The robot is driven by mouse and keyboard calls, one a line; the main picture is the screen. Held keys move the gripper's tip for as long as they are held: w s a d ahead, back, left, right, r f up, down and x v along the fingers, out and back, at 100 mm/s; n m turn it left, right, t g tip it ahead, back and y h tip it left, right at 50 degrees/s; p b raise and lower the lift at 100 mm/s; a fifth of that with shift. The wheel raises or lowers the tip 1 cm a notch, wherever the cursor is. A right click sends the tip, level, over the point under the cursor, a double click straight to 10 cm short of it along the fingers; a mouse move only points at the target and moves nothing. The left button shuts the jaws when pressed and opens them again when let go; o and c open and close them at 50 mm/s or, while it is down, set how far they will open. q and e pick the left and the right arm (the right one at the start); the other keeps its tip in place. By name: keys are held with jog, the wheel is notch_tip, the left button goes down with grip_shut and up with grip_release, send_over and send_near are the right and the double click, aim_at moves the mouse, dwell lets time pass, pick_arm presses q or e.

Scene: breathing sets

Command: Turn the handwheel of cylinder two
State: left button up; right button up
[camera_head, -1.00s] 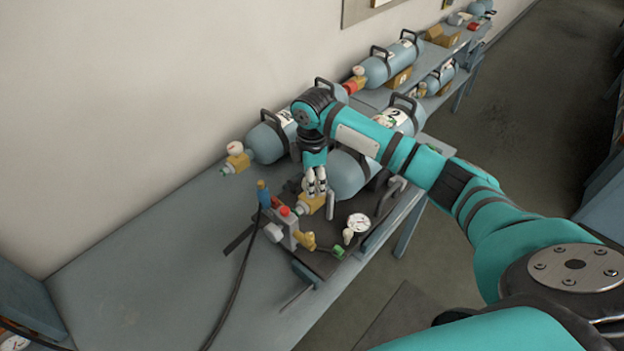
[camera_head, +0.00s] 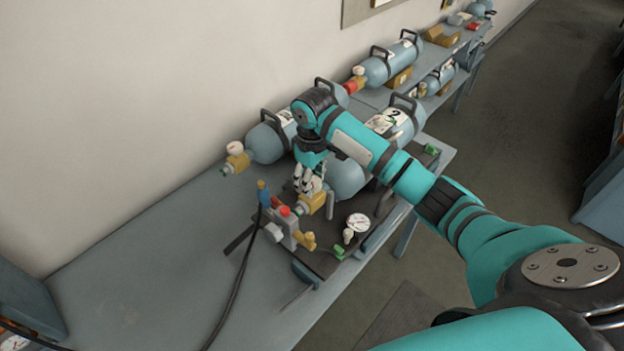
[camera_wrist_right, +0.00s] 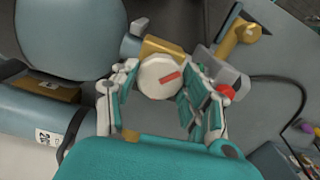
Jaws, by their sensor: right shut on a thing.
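Cylinder two (camera_head: 345,176) is a blue-grey bottle with a "2" label, lying on the bench, partly covered by my right arm. Its brass valve (camera_head: 313,205) points toward the front left. In the right wrist view the handwheel (camera_wrist_right: 158,80) is a white round knob with a red mark, above the brass valve body (camera_wrist_right: 160,49). My right gripper (camera_head: 308,181) is over the valve, its fingers on either side of the handwheel. It is shut on the wheel, as the right wrist view (camera_wrist_right: 160,90) also shows. My left gripper is not in view.
A grey block with a red button (camera_head: 285,212) and a black hose stands close left of the valve. A round gauge (camera_head: 358,222) is close to the right. Another cylinder (camera_head: 266,143) lies behind, along the wall. The front left bench (camera_head: 150,270) is clear.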

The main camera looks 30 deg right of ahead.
jog(key=m, duration=0.4)
jog(key=shift+m, duration=0.3)
jog(key=shift+w+r+m, duration=0.1)
jog(key=shift+m, duration=2.5)
jog(key=o, duration=1.2)
jog(key=shift+c, duration=0.2)
notch_tip(320, 180, up, 12)
